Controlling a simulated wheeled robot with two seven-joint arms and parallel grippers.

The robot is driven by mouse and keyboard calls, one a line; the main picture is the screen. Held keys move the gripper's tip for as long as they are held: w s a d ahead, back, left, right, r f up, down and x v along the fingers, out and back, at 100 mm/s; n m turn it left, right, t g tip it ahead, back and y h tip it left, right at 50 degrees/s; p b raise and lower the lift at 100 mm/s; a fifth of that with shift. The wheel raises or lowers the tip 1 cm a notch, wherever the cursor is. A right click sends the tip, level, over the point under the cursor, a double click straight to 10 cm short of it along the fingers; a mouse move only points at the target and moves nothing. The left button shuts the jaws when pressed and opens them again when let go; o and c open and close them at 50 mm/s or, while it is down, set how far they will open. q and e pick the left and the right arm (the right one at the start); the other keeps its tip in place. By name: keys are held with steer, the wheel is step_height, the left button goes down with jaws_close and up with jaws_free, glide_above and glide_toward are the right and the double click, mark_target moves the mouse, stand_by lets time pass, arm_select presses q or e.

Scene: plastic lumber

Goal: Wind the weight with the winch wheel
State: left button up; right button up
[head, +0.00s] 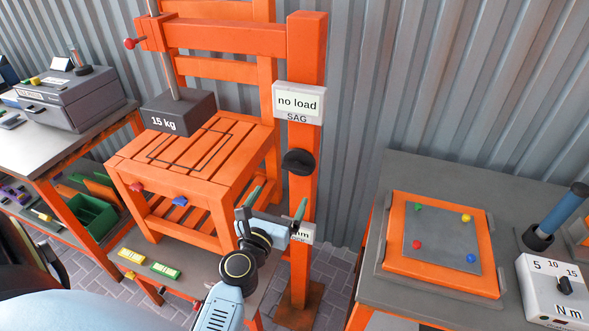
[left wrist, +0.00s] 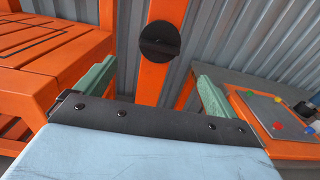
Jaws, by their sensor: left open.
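The black winch wheel (head: 298,162) sits on the orange post (head: 308,60), below a display reading "no load" (head: 298,101) marked SAG. It also shows in the left wrist view (left wrist: 160,41), ahead of and between my fingers. The dark weight (head: 178,112), marked 15 kg, is at the seat of the orange chair (head: 212,165), under a thin rod; whether it touches the seat is hard to tell. My left gripper (head: 278,203) is open and empty, below and in front of the wheel, apart from it. My right gripper is not in view.
A right-hand table (head: 400,290) holds an orange-framed panel (head: 440,278) with coloured knobs, a blue-handled tool (head: 560,212) and an N m dial box (head: 558,290). A grey machine (head: 68,95) stands on the left bench. A corrugated wall is close behind the post.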

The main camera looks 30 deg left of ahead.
mark_target(295, 170)
arm_select(q)
steer(key=x, duration=1.1)
steer(key=shift+w, duration=0.2)
steer(key=c, duration=1)
steer(key=shift+m, duration=0.3)
